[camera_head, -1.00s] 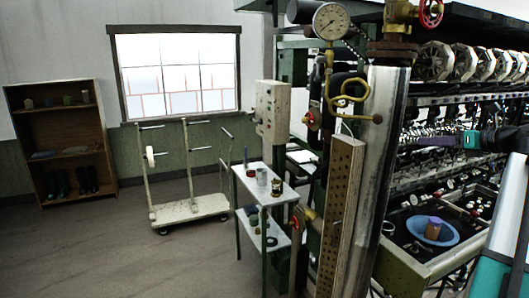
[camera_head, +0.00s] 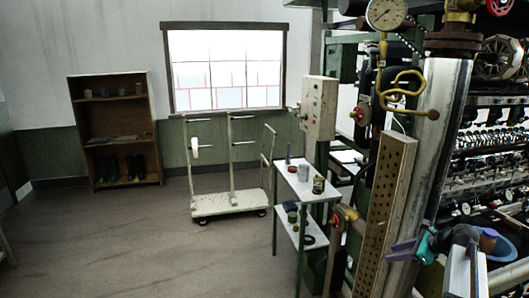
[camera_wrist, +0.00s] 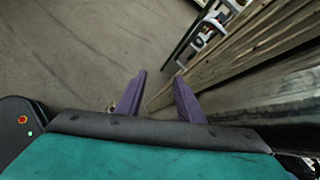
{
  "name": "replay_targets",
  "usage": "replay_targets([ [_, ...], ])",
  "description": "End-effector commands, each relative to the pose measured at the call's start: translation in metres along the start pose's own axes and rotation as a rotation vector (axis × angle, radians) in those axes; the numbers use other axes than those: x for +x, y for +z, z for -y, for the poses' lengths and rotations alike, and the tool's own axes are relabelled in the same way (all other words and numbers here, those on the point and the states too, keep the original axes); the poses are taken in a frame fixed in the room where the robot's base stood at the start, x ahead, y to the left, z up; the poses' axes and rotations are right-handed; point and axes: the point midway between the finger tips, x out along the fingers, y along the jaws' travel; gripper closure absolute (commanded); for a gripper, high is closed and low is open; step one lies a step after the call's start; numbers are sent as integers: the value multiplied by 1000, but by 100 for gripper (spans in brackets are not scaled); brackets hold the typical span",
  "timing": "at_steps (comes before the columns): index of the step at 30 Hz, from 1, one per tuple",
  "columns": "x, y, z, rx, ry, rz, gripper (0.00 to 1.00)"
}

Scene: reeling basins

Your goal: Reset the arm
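My gripper (camera_head: 398,247) is at the lower right of the head view, in front of the foot of the thick metal pipe (camera_head: 440,120). Its purple fingers point left and its teal body is behind them. In the wrist view my gripper (camera_wrist: 162,82) shows two purple fingers spread apart with nothing between them. Bare floor (camera_wrist: 90,50) lies beyond the fingertips. My arm partly covers a blue dish (camera_head: 503,250) at the right edge of the head view.
A perforated panel (camera_head: 385,200) stands close left of my gripper. A small white-topped table (camera_head: 305,188) stands left of it, with cups on top. A cart (camera_head: 225,205) and a shelf (camera_head: 115,130) are farther back.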

Motion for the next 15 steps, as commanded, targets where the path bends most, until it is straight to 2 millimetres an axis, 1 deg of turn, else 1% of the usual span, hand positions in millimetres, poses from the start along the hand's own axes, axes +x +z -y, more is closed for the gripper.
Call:
replay_targets([
  [1, 21, -9, -18, -35, 28, -17, 66],
  [3, 46, -20, -38, -93, 64, -41, 66],
  [5, 66, -29, -57, -144, 96, -61, 66],
  [6, 79, -36, -69, -177, 118, -74, 66],
  [11, 127, -62, -121, -317, 212, -119, 66],
  [15, 163, -85, -169, -442, 300, -150, 66],
])
